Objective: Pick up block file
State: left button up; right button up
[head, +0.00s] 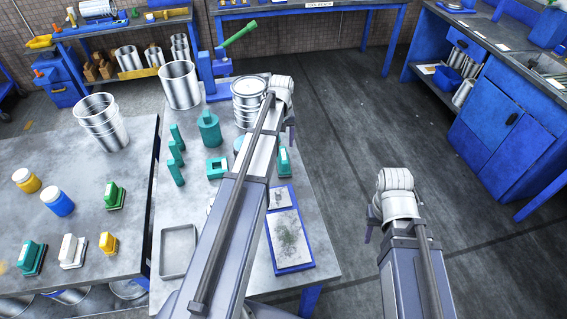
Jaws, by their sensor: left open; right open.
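I cannot tell for sure which object is the block file. A teal block with a pale label (284,162) stands at the right edge of the middle bench, partly hidden by my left arm. Similar handled blocks stand on the left table: green (114,197), teal (32,259), white (72,251) and yellow (107,243). My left gripper (288,128) is open above the middle bench, beside a lidded metal pail (247,103) and above the labelled teal block. My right gripper (372,224) is open and empty over the floor, right of the bench.
The middle bench (187,212) holds teal pieces (175,155), a teal square frame (216,168), a grey tray (178,251), a blue-edged board (290,241) and an open metal pail (180,86). A green-handled blue press (217,75) stands behind. Floor to the right is clear up to blue cabinets (500,140).

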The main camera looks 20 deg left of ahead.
aim_at(283, 154)
pick_arm(q)
jog(key=shift+s+d+f+b, duration=0.1)
jog(key=shift+d+f+b, duration=0.05)
jog(key=shift+f+b, duration=1)
jog(key=shift+s+d+f+b, duration=0.1)
jog(key=shift+d+f+b, duration=0.05)
jog(key=shift+f+b, duration=0.95)
jog(key=shift+d+f+b, duration=0.15)
jog(key=shift+f+b, duration=0.75)
jog(key=shift+f, duration=0.4)
jog(key=shift+r, duration=0.1)
grip_shut()
